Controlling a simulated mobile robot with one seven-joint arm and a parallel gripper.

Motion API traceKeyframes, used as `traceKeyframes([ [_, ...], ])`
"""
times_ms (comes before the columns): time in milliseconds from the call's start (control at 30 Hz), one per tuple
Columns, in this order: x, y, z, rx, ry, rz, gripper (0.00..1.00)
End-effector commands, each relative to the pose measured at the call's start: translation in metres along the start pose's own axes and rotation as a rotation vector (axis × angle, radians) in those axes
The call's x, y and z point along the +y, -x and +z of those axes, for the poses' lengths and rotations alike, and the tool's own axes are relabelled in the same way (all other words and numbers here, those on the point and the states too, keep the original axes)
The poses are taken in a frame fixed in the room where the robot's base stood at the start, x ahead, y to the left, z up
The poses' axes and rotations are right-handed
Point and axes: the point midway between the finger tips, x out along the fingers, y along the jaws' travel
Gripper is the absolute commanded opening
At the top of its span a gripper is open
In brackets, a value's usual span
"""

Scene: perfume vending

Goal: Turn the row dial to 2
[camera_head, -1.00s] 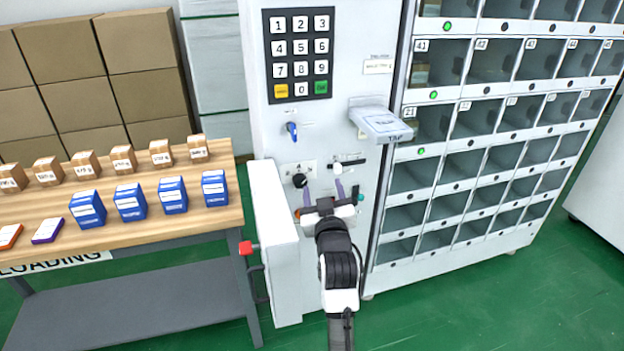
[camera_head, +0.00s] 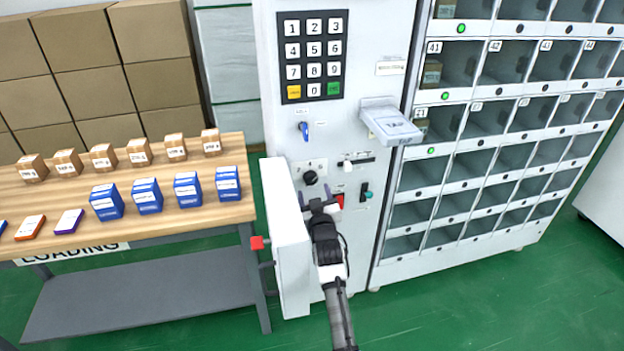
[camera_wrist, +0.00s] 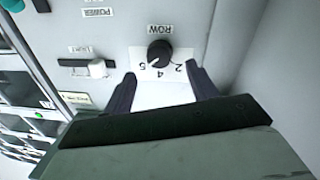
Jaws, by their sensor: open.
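The row dial (camera_head: 310,177) is a black round knob on a white plate on the machine's front panel, below the blue key. In the wrist view the dial (camera_wrist: 159,52) appears upside down under the label ROW, with several numbers including 2, 4 and 5 on its plate. My gripper (camera_head: 318,200) is just below the dial in the head view. In the wrist view my gripper (camera_wrist: 158,82) is open, its two dark fingers apart on either side of the plate's lower part, with the dial beyond their tips, not gripped.
A white slider (camera_head: 347,166) and a green-black power switch (camera_head: 365,192) sit right of the dial. A white open door (camera_head: 287,240) stands close at left. A card tray (camera_head: 390,125) juts out above right. A table (camera_head: 150,233) with boxes is at left.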

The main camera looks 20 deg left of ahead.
Motion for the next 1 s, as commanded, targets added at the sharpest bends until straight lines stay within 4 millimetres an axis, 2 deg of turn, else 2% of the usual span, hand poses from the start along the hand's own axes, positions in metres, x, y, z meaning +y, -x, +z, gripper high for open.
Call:
traceKeyframes([
  [100, -0.001, -0.021, -0.003, 0.000, 0.003, -0.003, 0.58],
  [300, 0.000, -0.043, -0.001, -0.001, 0.000, 0.000, 0.58],
  [500, 0.000, -0.051, 0.000, 0.000, -0.001, 0.001, 0.58],
  [733, 0.001, -0.051, 0.001, 0.000, -0.002, 0.001, 0.58],
  [767, 0.001, -0.051, 0.001, 0.000, -0.001, 0.001, 0.56],
  [1000, 0.001, -0.051, 0.001, 0.000, -0.001, 0.001, 0.25],
])
